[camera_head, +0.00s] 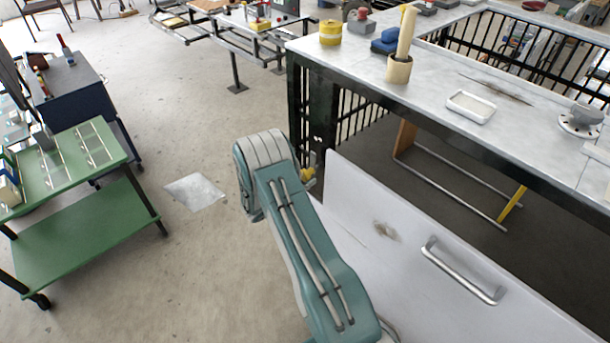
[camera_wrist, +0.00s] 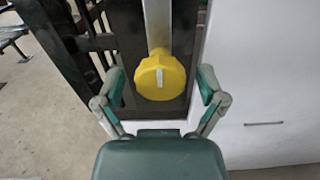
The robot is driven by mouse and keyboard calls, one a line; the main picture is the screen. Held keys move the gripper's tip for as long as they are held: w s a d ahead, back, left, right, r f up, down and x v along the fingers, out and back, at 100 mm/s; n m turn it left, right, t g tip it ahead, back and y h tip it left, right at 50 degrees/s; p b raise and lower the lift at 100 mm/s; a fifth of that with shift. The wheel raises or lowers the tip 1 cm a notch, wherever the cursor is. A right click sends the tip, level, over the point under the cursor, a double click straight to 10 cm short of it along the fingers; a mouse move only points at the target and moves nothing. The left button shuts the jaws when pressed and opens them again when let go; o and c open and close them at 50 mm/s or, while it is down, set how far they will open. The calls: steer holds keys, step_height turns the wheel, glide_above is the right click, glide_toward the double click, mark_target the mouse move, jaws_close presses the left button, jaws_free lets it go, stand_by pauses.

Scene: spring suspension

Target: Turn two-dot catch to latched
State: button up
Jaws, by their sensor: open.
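A yellow round knob (camera_wrist: 160,77) with a pale bar across its face sits on a grey upright strip in the wrist view. It looks like the catch, but I cannot make out any dots on it. My gripper (camera_wrist: 161,88) is open, with one finger to the left and one to the right of the knob. I see clear space between each finger and the knob; I cannot tell the depth gap. In the head view a small yellow part (camera_head: 308,178) shows just beside my arm, by the bench leg. My gripper is hidden behind my arm there.
A white panel (camera_head: 350,205) with a metal handle (camera_head: 462,270) stands at an angle in front of the grey-topped bench (camera_head: 440,75). A black barred frame (camera_head: 340,110) is under the bench. A green cart (camera_head: 80,235) stands at left; the floor between is mostly free.

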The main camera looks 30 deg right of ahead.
steer(key=shift+a, duration=0.15)
jaws_close()
stand_by(0.4)
steer(key=m, duration=0.4)
steer(key=shift+r+m, duration=0.1)
steer(key=shift+m, duration=0.3)
steer(key=m, duration=0.4)
steer(key=shift+m, duration=0.3)
steer(key=m, duration=0.4)
steer(key=shift+m, duration=2.2)
steer(key=shift+s, duration=0.1)
